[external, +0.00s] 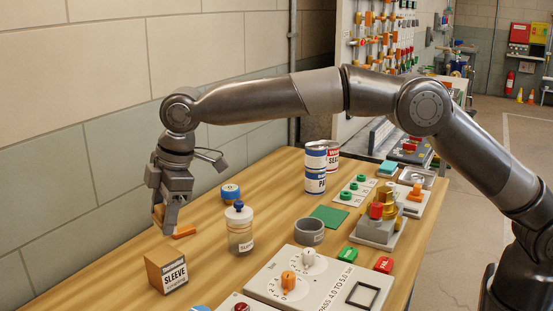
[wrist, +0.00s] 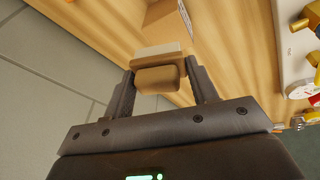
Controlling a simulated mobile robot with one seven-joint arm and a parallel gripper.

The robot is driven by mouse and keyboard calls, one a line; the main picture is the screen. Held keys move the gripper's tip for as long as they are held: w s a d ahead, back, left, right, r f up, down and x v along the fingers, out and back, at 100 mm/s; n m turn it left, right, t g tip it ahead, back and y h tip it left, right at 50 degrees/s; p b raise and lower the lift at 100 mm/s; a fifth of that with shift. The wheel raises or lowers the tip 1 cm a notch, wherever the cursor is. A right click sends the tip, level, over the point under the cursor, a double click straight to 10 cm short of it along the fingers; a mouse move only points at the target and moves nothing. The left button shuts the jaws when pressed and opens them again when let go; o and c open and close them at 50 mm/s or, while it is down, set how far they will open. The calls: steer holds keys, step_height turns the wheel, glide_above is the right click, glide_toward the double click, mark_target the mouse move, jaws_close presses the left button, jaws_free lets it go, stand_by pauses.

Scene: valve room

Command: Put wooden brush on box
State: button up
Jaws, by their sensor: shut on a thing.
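My gripper (external: 167,222) points down at the left of the wooden table. It is shut on the wooden brush, a tan block (wrist: 158,78) with a paler strip, seen between both fingers in the wrist view. The box (external: 167,271), brown with a white SLEEVE label, stands upright on the table in front of the gripper. It also shows at the top of the wrist view (wrist: 166,22). The brush looks apart from the box; its exact height is unclear.
A clear bottle with a blue cap (external: 240,228) stands right of the gripper. A blue tape roll (external: 230,192), paint cans (external: 316,168) and a dial panel (external: 310,280) are farther right. A block wall (external: 100,170) borders the left.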

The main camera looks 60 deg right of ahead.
steer(key=shift+a+f, duration=0.45)
steer(key=shift+a, duration=0.3)
steer(key=shift+f, duration=2)
steer(key=shift+f, duration=0.1)
steer(key=o, duration=1)
